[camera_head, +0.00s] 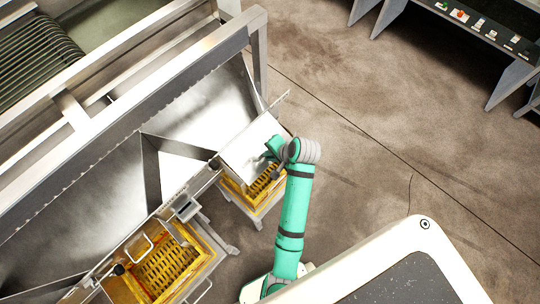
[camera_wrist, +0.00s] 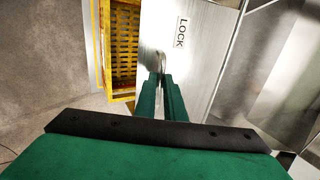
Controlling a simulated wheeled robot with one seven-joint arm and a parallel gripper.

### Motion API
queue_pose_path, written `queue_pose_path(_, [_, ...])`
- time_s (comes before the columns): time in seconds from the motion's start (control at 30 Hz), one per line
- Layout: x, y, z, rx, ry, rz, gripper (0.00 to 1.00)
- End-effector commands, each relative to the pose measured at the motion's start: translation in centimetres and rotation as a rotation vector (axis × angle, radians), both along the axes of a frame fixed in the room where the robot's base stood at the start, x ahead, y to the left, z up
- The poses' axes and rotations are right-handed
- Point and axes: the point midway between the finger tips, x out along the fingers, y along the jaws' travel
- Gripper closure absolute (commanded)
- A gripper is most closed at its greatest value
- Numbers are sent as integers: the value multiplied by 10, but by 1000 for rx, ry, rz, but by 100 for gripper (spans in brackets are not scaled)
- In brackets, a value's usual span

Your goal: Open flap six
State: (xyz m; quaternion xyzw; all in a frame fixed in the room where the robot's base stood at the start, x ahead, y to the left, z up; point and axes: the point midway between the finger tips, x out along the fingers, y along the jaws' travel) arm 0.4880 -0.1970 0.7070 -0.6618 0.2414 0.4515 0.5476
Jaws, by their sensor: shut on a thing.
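A bright metal flap (camera_head: 247,147) is at the end of the sizer's chute, partly over a yellow crate. Its number does not show. In the wrist view the flap (camera_wrist: 204,50) fills the upper middle and bears a "LOCK" label (camera_wrist: 180,32). My gripper (camera_head: 272,150) is at the flap's right side. In the wrist view the green fingers of my gripper (camera_wrist: 161,78) are closed around a small metal handle (camera_wrist: 161,60) on the flap. The fingers hide most of the handle. I cannot tell how far the flap is turned.
The yellow crate (camera_head: 262,196) stands below the flap on a metal stand. Another yellow crate (camera_head: 167,266) stands at the lower left, by the chutes. The sizer frame (camera_head: 150,90) fills the left. A shelf (camera_head: 490,30) with small items is top right.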

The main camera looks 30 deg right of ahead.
Motion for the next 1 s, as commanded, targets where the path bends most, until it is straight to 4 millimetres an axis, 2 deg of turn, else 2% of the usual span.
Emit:
queue_pose_path(0.03, [13,6,11,-2,-34,16,100])
queue_pose_path(0.4, [13,7,11,-3,-34,17,100])
queue_pose_path(0.43, [13,7,11,-3,-34,17,88])
queue_pose_path(0.5, [13,6,11,-2,-34,16,72])
queue_pose_path(1.0, [8,3,7,0,-22,8,72])
